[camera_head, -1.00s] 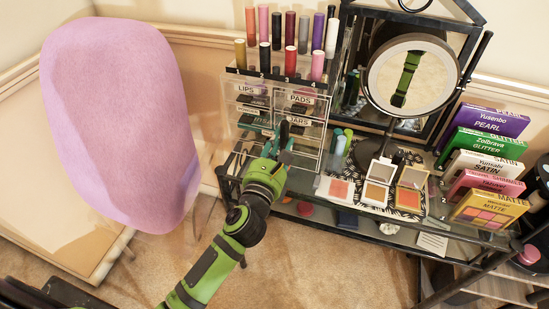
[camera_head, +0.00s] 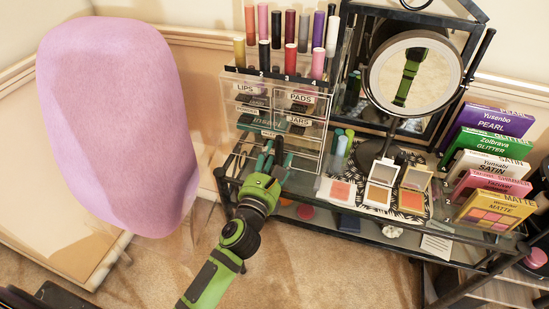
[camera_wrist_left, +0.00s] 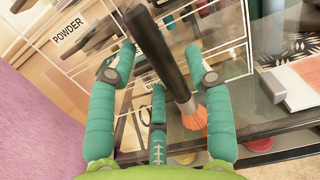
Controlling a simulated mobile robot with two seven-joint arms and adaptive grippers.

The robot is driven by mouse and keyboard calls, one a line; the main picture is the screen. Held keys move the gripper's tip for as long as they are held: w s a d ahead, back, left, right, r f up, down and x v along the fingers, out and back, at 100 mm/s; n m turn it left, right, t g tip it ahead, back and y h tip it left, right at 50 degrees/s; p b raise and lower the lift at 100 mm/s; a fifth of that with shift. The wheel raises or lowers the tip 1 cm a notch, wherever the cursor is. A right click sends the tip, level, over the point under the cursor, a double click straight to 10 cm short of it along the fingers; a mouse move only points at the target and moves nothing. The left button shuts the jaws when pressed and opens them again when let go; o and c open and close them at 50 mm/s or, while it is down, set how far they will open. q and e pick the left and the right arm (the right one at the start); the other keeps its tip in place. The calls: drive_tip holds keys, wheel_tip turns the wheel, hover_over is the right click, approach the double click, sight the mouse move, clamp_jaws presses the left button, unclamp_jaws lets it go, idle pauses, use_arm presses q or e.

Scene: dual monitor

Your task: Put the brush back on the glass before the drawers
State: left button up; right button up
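The brush (camera_wrist_left: 168,50), with a black handle and orange bristles, shows in the left wrist view. Its handle points up and its bristles are low, near the glass top (camera_wrist_left: 265,112); whether they touch it I cannot tell. My left gripper (camera_wrist_left: 158,82) has its teal fingers spread on either side of the brush, with gaps to the handle. In the head view the gripper (camera_head: 272,155) is in front of the clear drawers (camera_head: 297,99), over the left end of the glass top, and its fingers partly hide the brush area. My right gripper is not in view.
Clear drawers hold a row of lipsticks (camera_head: 290,65) on top. Right of the gripper are green and blue tubes (camera_head: 340,147), open compacts (camera_head: 378,192), a round mirror (camera_head: 413,75) and palette boxes (camera_head: 490,165). A pink seat back (camera_head: 115,120) stands left of the arm.

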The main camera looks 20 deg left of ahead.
use_arm(q)
drive_tip(key=shift+r, duration=0.3)
drive_tip(key=s+b, duration=0.2)
drive_tip(key=s, duration=1)
drive_tip(key=shift+a+f, duration=0.2)
drive_tip(key=shift+f, duration=0.25)
